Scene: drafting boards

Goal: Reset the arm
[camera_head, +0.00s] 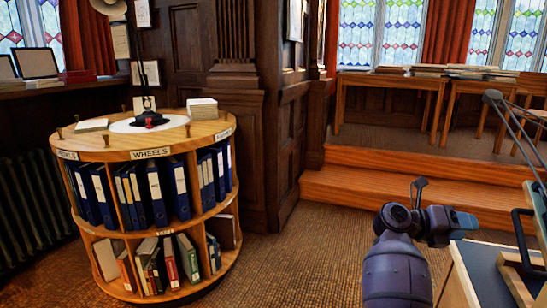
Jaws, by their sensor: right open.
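My right arm (397,272) rises from the bottom edge, right of centre, in dark blue-grey. It bends at the wrist. My right gripper (419,187) shows small and dark at its upper end, pointing up. It is open, with nothing seen between its fingers. It stands in front of the wooden steps and carpet, apart from the furniture as far as I can see. My left gripper and arm are out of view.
A round wooden bookcase (150,233) with binders stands at left, a lamp (149,118) and papers on top. A drafting board (490,272) is close at lower right. Wooden steps (400,190) lead to tables (390,84). Carpet (300,262) is clear in the middle.

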